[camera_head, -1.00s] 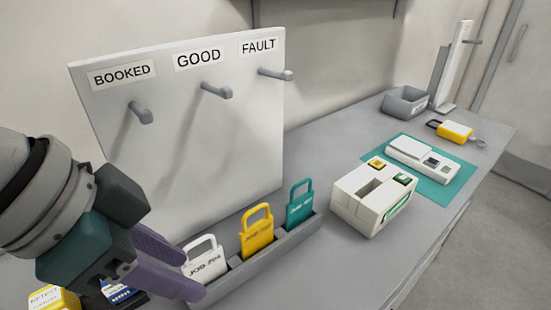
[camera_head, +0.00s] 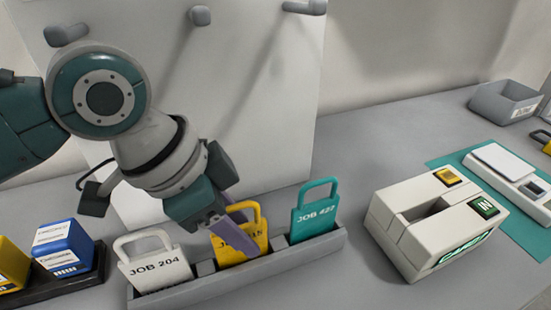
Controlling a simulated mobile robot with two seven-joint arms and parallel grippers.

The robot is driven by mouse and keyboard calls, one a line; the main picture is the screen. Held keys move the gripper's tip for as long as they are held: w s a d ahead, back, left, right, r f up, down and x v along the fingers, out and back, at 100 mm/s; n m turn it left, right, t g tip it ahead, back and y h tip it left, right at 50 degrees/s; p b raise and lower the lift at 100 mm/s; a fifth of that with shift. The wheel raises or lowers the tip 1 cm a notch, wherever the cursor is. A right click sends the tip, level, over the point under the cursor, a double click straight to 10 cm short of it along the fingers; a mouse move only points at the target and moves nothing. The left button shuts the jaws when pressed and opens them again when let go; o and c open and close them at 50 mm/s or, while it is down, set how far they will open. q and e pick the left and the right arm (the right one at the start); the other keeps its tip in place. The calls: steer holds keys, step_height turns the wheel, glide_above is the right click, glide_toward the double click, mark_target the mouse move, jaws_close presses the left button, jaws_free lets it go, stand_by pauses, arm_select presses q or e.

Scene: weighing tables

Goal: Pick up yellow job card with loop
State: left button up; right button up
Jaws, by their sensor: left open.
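The yellow job card (camera_head: 256,242) stands upright in the middle slot of a grey rack (camera_head: 290,257), its loop on top. My left gripper (camera_head: 240,228) is open, with its purple fingers pointing down at the card. A finger covers part of the card's face and print. I cannot tell whether the fingers touch the card. My right gripper is out of view.
A white board with pegs (camera_head: 265,100) stands behind the rack. Blue (camera_head: 63,247) and yellow (camera_head: 10,266) boxes sit in a dark tray at left. A white device with buttons (camera_head: 430,222) stands at right, near a teal mat (camera_head: 517,215) and a grey bin (camera_head: 503,103).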

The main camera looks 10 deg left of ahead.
arm_select(q)
steer(key=shift+x, duration=1.5)
jaws_close()
